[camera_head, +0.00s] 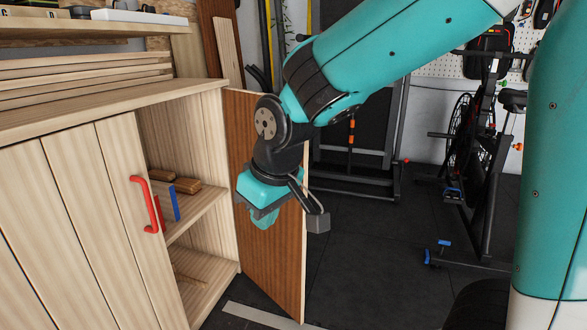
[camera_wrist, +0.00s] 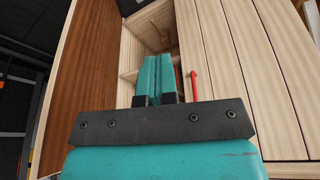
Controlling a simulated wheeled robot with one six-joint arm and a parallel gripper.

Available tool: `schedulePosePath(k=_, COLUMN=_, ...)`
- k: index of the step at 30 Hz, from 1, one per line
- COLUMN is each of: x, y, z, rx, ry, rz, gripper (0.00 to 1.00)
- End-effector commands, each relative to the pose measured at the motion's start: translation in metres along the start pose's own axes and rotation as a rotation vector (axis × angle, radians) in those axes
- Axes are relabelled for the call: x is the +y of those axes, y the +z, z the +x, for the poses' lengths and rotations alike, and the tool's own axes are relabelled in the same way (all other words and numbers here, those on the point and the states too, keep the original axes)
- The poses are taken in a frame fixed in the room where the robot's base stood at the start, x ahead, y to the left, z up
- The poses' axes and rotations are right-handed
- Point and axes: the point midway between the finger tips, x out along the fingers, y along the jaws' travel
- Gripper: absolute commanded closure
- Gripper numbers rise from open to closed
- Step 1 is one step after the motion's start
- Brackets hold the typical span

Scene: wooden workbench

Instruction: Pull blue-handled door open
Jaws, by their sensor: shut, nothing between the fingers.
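The wooden cabinet (camera_head: 120,100) has a door standing wide open (camera_head: 278,225), its brown inner face toward me. No blue handle shows on this face; the outer face is hidden. The open door also shows at the left of the wrist view (camera_wrist: 92,60). My gripper (camera_head: 264,218) is shut and empty, in front of the door's brown face in the head view. Its teal fingers (camera_wrist: 160,75) are together in the wrist view, toward the cabinet opening. I cannot tell whether it touches the door.
The neighbouring door with a red handle (camera_head: 144,205) is closed. A blue item (camera_head: 173,204) and brown blocks (camera_head: 186,186) are on the cabinet's inner shelf. An exercise bike (camera_head: 485,150) stands at the right. Dark floor (camera_head: 370,260) is clear beside the open door.

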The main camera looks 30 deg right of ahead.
Motion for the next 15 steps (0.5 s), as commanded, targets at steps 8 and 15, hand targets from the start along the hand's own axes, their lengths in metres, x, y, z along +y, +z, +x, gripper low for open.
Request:
schedulePosePath(k=8, x=0.138, y=-0.086, z=0.007, rx=0.081, ry=0.457, rz=0.15, gripper=1.0)
schedulePosePath(k=15, x=0.166, y=-0.091, z=0.025, rx=0.088, ry=0.528, rz=0.164, gripper=1.0)
